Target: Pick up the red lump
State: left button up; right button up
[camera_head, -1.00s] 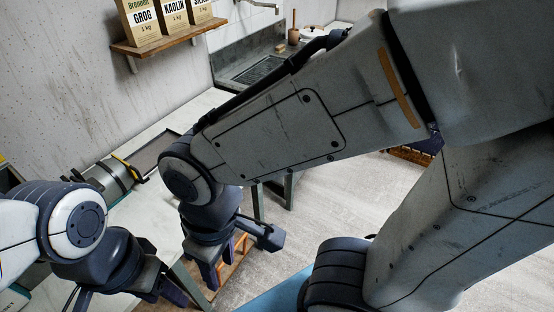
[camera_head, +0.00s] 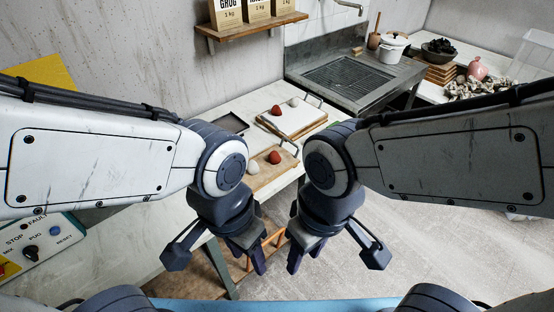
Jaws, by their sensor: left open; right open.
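Two red lumps show on the worktop. One red lump (camera_head: 276,110) lies at the back board (camera_head: 310,126), with a pale lump (camera_head: 294,102) beside it. The other red lump (camera_head: 275,157) lies on the nearer wooden board (camera_head: 283,173), with a pale lump (camera_head: 253,168) to its left. My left gripper (camera_head: 253,257) and my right gripper (camera_head: 301,256) hang side by side in front of the worktop, open and empty, pointing down. Both are nearer to me than the lumps and apart from them. My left arm hides part of the nearer board.
A dark tray (camera_head: 231,124) lies left of the back board. A metal sink (camera_head: 360,75) stands behind. A shelf with paper bags (camera_head: 250,28) hangs above. A control panel (camera_head: 40,246) is at the lower left. Floor at the right is open.

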aim_at(275, 158)
jog(key=z, duration=0.05)
jog(key=k, duration=0.6)
jog(key=z, duration=0.3)
jog(key=i, duration=1.65)
jog(key=u, duration=0.6)
